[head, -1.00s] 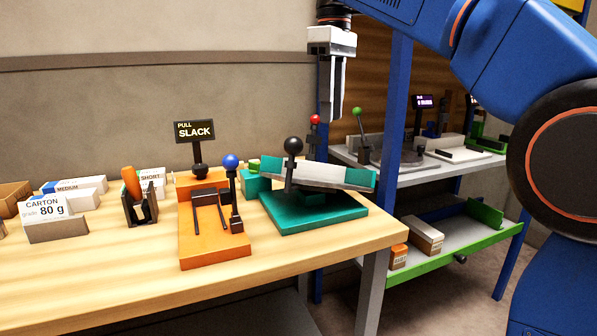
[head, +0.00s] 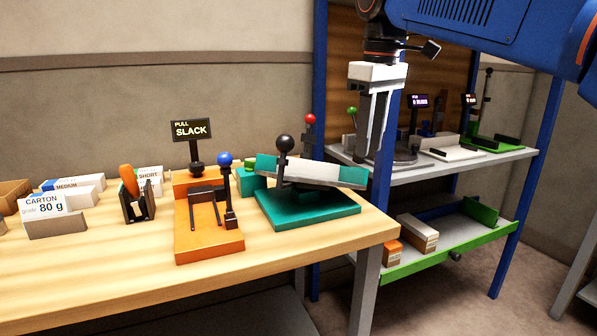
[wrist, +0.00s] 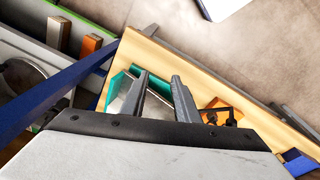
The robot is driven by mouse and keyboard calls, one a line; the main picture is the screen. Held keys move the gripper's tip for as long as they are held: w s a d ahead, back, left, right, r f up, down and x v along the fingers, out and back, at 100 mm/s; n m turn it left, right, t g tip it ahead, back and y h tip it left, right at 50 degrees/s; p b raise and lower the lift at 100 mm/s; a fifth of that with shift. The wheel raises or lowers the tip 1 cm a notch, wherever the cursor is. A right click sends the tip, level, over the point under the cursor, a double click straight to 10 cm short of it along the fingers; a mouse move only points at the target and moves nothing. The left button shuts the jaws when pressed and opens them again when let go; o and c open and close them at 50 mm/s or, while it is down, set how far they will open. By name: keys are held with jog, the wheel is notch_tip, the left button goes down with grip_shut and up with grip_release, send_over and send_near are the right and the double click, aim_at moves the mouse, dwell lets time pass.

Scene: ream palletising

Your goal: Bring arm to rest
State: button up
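My gripper (head: 366,158) hangs fingers down in the head view, at the right of the table's end and in front of a blue post. In the wrist view my gripper (wrist: 160,76) shows its two fingers apart with nothing between them. The teal press (head: 310,210) with its tilted pale plate stands on the table, left of and apart from the fingers. It also shows beneath the fingers in the wrist view (wrist: 117,85).
The wooden table (head: 120,282) bears an orange tool (head: 208,243) with a SLACK sign, a small dark holder and several cartons. Right stands a blue-posted shelf (head: 400,180) with devices above and boxes on a green-edged tier.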

jog(key=s+d+f+m+t, duration=0.1)
jog(key=s+d+f+m, duration=0.2)
jog(key=f, duration=0.8)
jog(key=s+d+f+m+t, duration=0.1)
jog(key=s+d+f+m, duration=0.2)
jog(key=s+d+f, duration=0.4)
jog(key=s+d+f+m+t, duration=0.1)
jog(key=s+d+f, duration=0.3)
jog(key=s+f, duration=0.7)
notch_tip(320, 180, down, 4)
jog(key=shift+d+f+m+t, duration=0.1)
jog(key=shift+d+m+t, duration=0.25)
jog(key=shift+m, duration=0.55)
